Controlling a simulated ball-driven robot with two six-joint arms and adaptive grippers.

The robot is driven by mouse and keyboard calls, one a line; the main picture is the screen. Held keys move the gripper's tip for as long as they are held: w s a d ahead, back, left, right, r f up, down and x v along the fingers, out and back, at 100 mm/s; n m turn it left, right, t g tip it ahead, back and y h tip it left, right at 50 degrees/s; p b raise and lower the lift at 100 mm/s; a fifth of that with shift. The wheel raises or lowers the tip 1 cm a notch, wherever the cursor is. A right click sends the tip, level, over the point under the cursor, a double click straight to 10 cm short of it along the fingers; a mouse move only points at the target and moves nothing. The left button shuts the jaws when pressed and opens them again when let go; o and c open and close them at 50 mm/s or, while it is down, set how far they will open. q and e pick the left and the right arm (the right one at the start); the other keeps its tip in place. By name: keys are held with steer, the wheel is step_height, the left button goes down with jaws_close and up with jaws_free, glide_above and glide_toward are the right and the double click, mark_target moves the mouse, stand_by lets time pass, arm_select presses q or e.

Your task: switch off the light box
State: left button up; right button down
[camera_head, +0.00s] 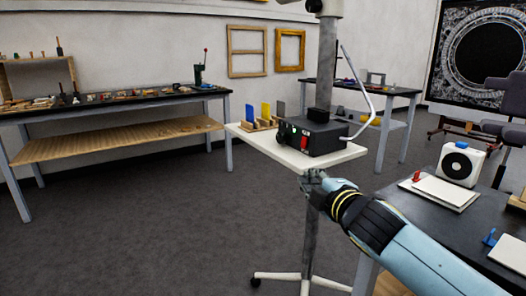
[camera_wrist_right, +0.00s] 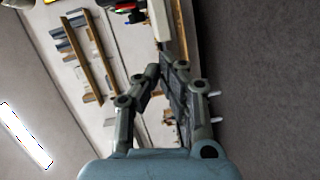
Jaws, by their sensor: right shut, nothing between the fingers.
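A black box (camera_head: 322,138) with a red switch (camera_head: 304,143) and a small green spot on its front sits on a white stand top (camera_head: 282,154); it looks like the light box. A bent light tube rises from its right side. My right gripper (camera_head: 312,180) is just below the front edge of the stand top, under the box, shut and empty. In the right wrist view the gripper's fingers (camera_wrist_right: 162,70) point up the picture. A dark part with red and green (camera_wrist_right: 134,12) shows at the top, partly cut off. My left gripper is not in view.
Colored plates in wooden holders (camera_head: 262,122) stand left of the box. A grey pole (camera_head: 326,60) rises behind it. A dark table (camera_head: 438,215) at the right holds a white fan-like unit (camera_head: 458,165) and white pads. A long workbench (camera_head: 110,103) stands left.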

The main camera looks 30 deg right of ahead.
mark_target(296, 159)
steer(key=shift+t, duration=0.5)
steer(key=r, duration=0.1)
steer(key=w+r, duration=0.2)
steer(key=r, duration=0.1)
steer(key=shift+w+a+r, duration=0.1)
steer(key=shift+w+a, duration=0.1)
steer(key=shift+a, duration=0.2)
steer(key=w+d, duration=0.1)
steer(key=w, duration=0.2)
steer(key=w+d, duration=0.2)
steer(key=w, duration=0.1)
steer(key=w+d+f, duration=0.1)
steer(key=w, duration=0.3)
steer(key=shift+w+d, duration=0.1)
steer(key=shift+d, duration=0.1)
steer(key=shift+d+f, duration=0.1)
steer(key=shift+d, duration=0.4)
